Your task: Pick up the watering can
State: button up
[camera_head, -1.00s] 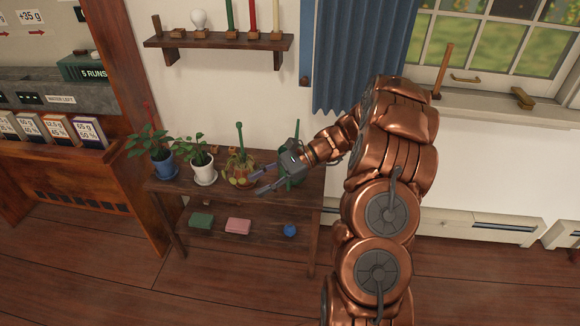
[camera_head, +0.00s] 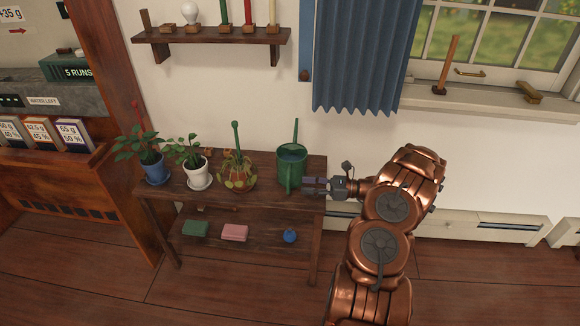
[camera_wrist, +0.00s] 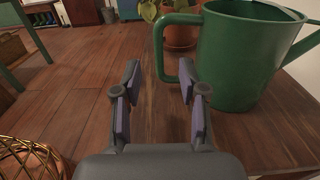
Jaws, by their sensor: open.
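The green watering can (camera_head: 291,165) stands upright at the right end of the wooden shelf table's top. In the wrist view the can (camera_wrist: 240,60) fills the upper right, its loop handle (camera_wrist: 160,50) facing left and its spout rising at the right edge. My gripper (camera_head: 306,186) is just right of the can in the head view. In the wrist view my gripper (camera_wrist: 158,85) is open and empty, its two fingers apart. The lower part of the handle shows close to and beyond the right fingertip. I cannot tell if they touch.
On the tabletop (camera_head: 266,187) left of the can stand a wilted plant (camera_head: 238,175), a white-potted plant (camera_head: 197,176) and a blue-potted plant (camera_head: 155,168). The lower shelf holds a green block (camera_head: 195,229), a pink block (camera_head: 234,233) and a blue ball (camera_head: 290,236). A wall shelf (camera_head: 212,42) hangs above.

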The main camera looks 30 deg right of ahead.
aim_at(288, 193)
jog(key=shift+x, duration=3.5)
jog(key=shift+f, duration=0.1)
jog(key=shift+s, duration=0.1)
grip_shut()
